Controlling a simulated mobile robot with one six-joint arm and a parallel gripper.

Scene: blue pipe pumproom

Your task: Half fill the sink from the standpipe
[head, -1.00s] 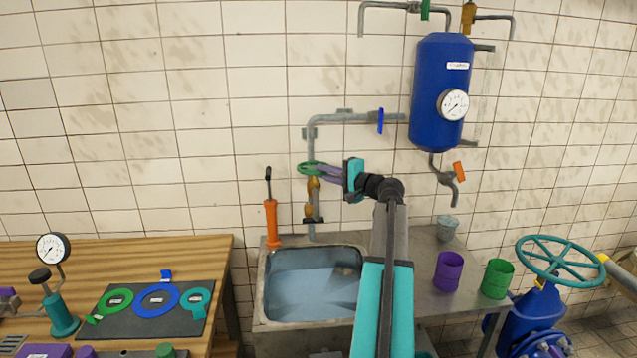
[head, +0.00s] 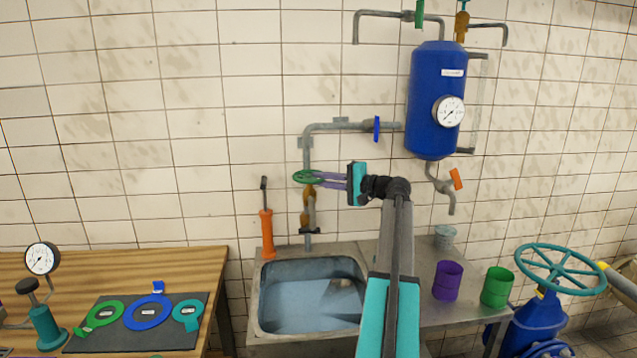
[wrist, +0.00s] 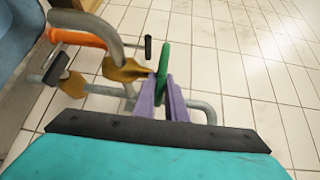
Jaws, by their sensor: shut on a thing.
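The standpipe's green handwheel (head: 303,176) tops a brass valve (head: 307,201) on the grey wall pipe, above the sink's back edge. My gripper (head: 321,178) comes in from the right, its purple fingers shut on the wheel's rim. In the wrist view the fingers (wrist: 163,98) pinch the wheel's edge (wrist: 163,62), beside the brass valve body (wrist: 126,72). The steel sink (head: 254,315) holds bluish water (head: 305,300) below its rim; its exact level is hard to judge. My arm hides part of the sink's right side. I see no clear stream from the spout.
An orange hand pump (head: 267,232) stands at the sink's back left. Purple (head: 447,281) and green (head: 497,287) cups stand right of my arm, with a grey beaker (head: 445,236) behind. A blue tank (head: 436,100) hangs above. A wooden bench (head: 215,265) is at left.

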